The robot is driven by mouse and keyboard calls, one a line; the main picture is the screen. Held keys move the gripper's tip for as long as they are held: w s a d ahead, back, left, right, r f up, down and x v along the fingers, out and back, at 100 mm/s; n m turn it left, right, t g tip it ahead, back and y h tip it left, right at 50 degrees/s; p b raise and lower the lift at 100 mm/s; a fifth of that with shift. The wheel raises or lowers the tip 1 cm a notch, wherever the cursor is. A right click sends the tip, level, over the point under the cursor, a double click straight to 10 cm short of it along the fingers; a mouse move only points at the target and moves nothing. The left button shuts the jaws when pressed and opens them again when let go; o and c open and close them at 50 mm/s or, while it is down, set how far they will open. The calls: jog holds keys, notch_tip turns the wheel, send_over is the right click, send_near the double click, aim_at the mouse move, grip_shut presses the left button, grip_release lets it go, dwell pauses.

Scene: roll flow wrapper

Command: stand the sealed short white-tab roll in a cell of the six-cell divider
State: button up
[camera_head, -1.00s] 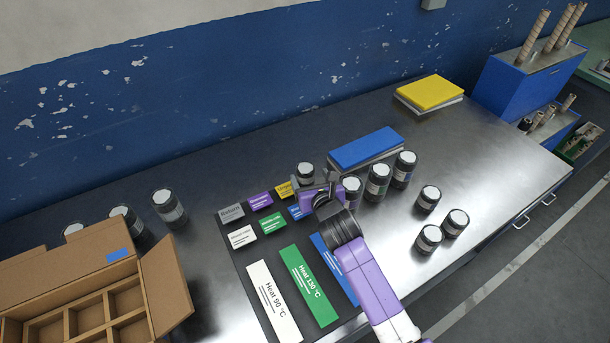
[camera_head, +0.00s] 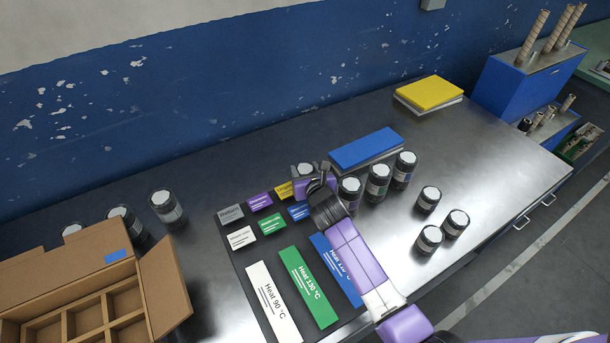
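The six-cell divider (camera_head: 93,298) is inside an open cardboard box at the lower left; its visible cells look empty, and the frame's edge cuts part of it off. My gripper (camera_head: 311,170) is over the back of the label cards, with its fingers at a dark roll (camera_head: 305,168) with a pale top. The gripper partly hides this roll, and I cannot tell whether the fingers are closed on it. The roll's tab colour is hidden, so I cannot confirm that it is the white-tab one.
Dark rolls stand close to the gripper's right, including one roll (camera_head: 349,190). Others stand at the left (camera_head: 166,207) and right (camera_head: 428,200). A blue pad (camera_head: 365,148) lies behind, a yellow pad (camera_head: 430,90) farther back. Heat cards (camera_head: 302,285) lie in front.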

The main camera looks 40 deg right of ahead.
grip_shut()
jog(key=shift+r, duration=0.15)
